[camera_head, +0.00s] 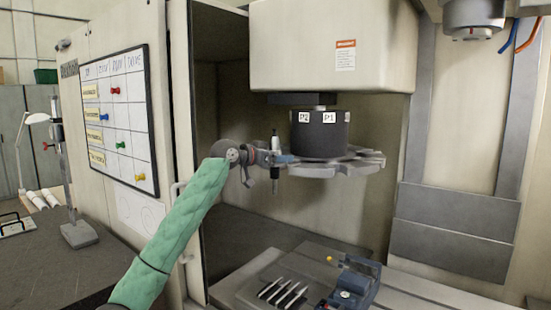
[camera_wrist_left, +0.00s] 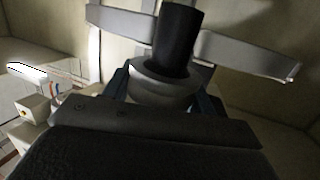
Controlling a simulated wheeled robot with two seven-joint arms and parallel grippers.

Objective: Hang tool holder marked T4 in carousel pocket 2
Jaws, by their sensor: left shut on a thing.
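The tool carousel (camera_head: 330,162) is a grey plate with open pockets around its rim, under a black drum with labels P2 (camera_head: 304,117) and P1 (camera_head: 329,117). My left gripper (camera_head: 280,158) is at the carousel's left edge. It is shut on a tool holder (camera_head: 275,178), which hangs upright with its dark tip down. In the left wrist view the holder (camera_wrist_left: 165,88) shows as a grey collar with a black cylinder, between grey carousel arms (camera_wrist_left: 245,52). I cannot tell whether the holder is seated in the pocket. No T4 mark is readable. My right gripper is not in view.
The white machine housing (camera_head: 333,50) is above the carousel. Below, several slim tools (camera_head: 283,291) lie on the machine bed beside a blue vise-like fixture (camera_head: 352,287). A cabinet wall with a whiteboard (camera_head: 118,118) stands left. The spindle (camera_head: 474,15) is at upper right.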

